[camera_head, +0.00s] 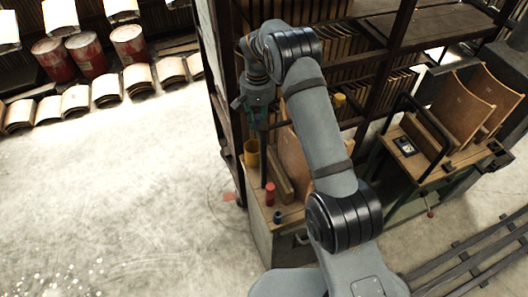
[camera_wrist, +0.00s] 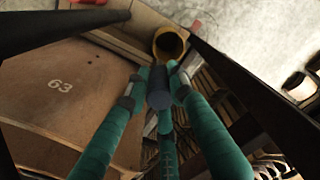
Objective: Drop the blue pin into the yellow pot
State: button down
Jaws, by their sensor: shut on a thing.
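My gripper (camera_head: 257,112) has teal fingers and is shut on a dark blue-grey cylinder (camera_wrist: 159,90), which looks like the blue pin. In the wrist view my fingers (camera_wrist: 157,88) close around it, and its round end shows between them. In the head view the held pin is too small and dark to make out. The yellow pot (camera_head: 251,153) stands open-topped at the left end of the wooden bench, below my gripper. In the wrist view the pot (camera_wrist: 170,43) lies just beyond the pin, its dark inside visible.
A red cylinder (camera_head: 270,193) and a small dark blue cylinder (camera_head: 278,217) stand on the bench (camera_head: 262,222) nearer the camera. A wooden panel marked 63 (camera_wrist: 60,95) stands beside my gripper. Dark rack posts (camera_head: 222,90) rise close by. Open floor lies left.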

jog(key=shift+w+d+f, duration=0.1)
jog(key=shift+w+d, duration=0.2)
jog(key=shift+d, duration=0.05)
jog(key=shift+s+a+f+b, duration=0.3)
jog(key=shift+a+f+b, duration=0.45)
jog(key=shift+f+b, duration=0.15)
jog(key=f+b, duration=0.2)
jog(key=f, duration=0.1)
jog(key=shift+w+d, duration=0.2)
jog(key=shift+d, duration=0.15)
jog(key=shift+f, duration=0.35)
jog(key=shift+s+a+f, duration=0.1)
jog(key=shift+a, duration=0.1)
jog(key=c, duration=1.4)
grip_release()
jog(key=shift+d, duration=0.1)
jog(key=shift+c, duration=0.2)
